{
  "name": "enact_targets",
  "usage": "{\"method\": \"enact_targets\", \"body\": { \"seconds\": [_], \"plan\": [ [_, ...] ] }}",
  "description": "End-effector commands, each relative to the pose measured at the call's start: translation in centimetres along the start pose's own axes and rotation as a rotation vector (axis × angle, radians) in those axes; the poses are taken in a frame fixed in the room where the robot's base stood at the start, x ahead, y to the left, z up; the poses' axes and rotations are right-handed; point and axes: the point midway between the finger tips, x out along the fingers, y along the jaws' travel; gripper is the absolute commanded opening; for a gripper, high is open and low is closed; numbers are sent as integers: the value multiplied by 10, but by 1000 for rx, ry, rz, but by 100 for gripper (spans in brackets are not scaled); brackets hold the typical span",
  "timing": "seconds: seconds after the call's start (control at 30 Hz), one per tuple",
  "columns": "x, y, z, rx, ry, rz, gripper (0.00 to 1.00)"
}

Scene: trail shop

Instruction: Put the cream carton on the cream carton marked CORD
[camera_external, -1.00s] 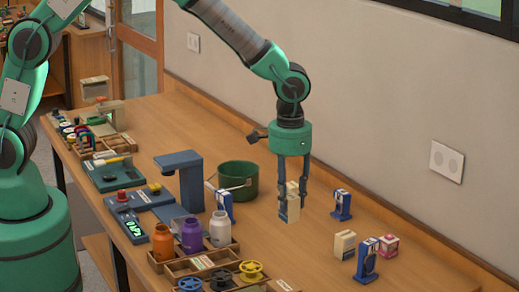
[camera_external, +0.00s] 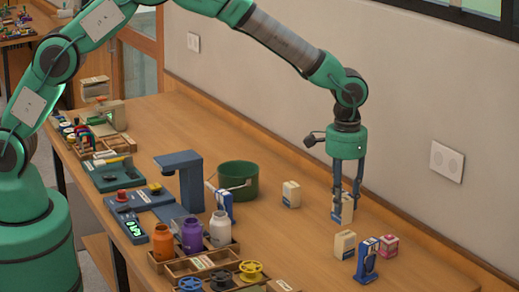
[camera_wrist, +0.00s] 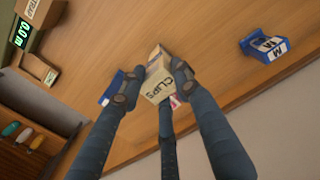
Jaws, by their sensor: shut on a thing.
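My gripper (camera_external: 347,208) is shut on a cream carton (camera_external: 343,209) in the external view, over the right part of the table. In the wrist view the held carton (camera_wrist: 157,78) reads CLIPS and sits between both fingertips. A second cream carton (camera_external: 343,245) stands on the table, nearer the camera than my gripper. A third cream carton (camera_external: 291,194) stands to the left, beside the green pot. Their markings are too small to read in the external view. I cannot tell which one is marked CORD.
A blue-and-white item (camera_external: 367,260) and a pink carton (camera_external: 389,246) stand close right of the second cream carton. The green pot (camera_external: 238,181), jars (camera_external: 220,229) and a wooden tray (camera_external: 200,264) are left. Bare table lies between the third carton and my gripper.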

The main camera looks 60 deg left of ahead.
Motion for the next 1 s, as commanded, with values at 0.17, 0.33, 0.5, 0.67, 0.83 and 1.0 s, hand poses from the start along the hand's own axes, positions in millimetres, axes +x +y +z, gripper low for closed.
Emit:
{"method": "enact_targets", "body": {
  "seconds": [0.17, 0.33, 0.5, 0.67, 0.83, 1.0],
  "plan": [
    [0, 2, -5, 0, 0, 0, 6],
    [0, 2, -6, 0, 0, 0, 6],
    [0, 3, -6, 0, 0, 0, 6],
    [1, 6, -15, 0, 1, 0, 6],
    [26, 6, -13, 0, -1, -1, 6],
    [36, 6, -13, 0, 0, 0, 6]
  ]
}}
